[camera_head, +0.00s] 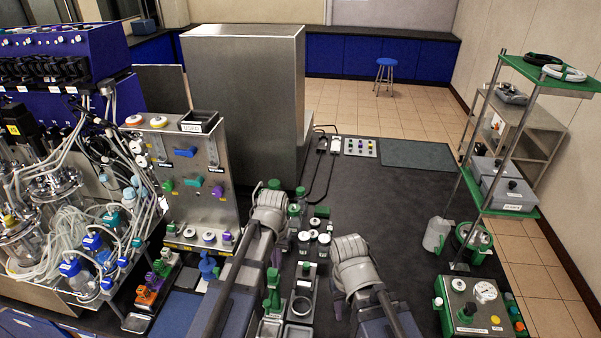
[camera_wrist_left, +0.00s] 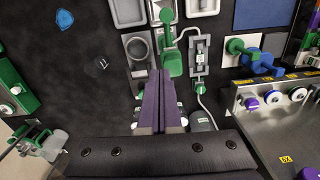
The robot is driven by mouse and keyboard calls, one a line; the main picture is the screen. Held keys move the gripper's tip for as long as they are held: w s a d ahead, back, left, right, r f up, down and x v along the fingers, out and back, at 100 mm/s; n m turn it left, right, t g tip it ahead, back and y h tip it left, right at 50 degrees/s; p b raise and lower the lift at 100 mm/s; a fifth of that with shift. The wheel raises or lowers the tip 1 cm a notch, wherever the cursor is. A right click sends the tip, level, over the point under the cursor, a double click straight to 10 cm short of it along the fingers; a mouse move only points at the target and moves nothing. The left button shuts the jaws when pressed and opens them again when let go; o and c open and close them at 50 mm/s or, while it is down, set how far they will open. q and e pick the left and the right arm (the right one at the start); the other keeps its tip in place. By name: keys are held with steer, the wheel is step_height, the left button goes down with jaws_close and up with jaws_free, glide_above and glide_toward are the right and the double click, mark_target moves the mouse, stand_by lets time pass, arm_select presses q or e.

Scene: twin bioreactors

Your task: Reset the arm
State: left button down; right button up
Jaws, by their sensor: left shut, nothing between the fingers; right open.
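Green-capped fittings and grey trays lie beyond and beneath the fingers; I cannot tell how near. My right arm is right of it and lower in the head view, its grey wrist (camera_head: 352,262) bent downward. My right gripper is open; its fingers are mostly hidden by the wrist.
A steel panel with coloured knobs (camera_head: 204,205) and tangled tubing stand left. A large steel cabinet (camera_head: 245,85) stands behind. A green-shelved cart (camera_head: 552,75) and a gauge box (camera_head: 470,308) stand right.

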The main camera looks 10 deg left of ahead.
arm_select(q)
steer(key=s+d+f+m+b, duration=0.1)
steer(key=s+d+f+b, duration=0.3)
steer(key=s+f+b, duration=0.2)
steer(key=s+d+f+m+y+b, duration=0.1)
steer(key=s+d+f+b, duration=0.3)
steer(key=s+f+b, duration=0.2)
step_height(320, 180, down, 2)
steer(key=shift+s+d+f+m, duration=0.2)
steer(key=shift+m, duration=0.2)
steer(key=shift+d, duration=0.1)
stand_by(0.5)
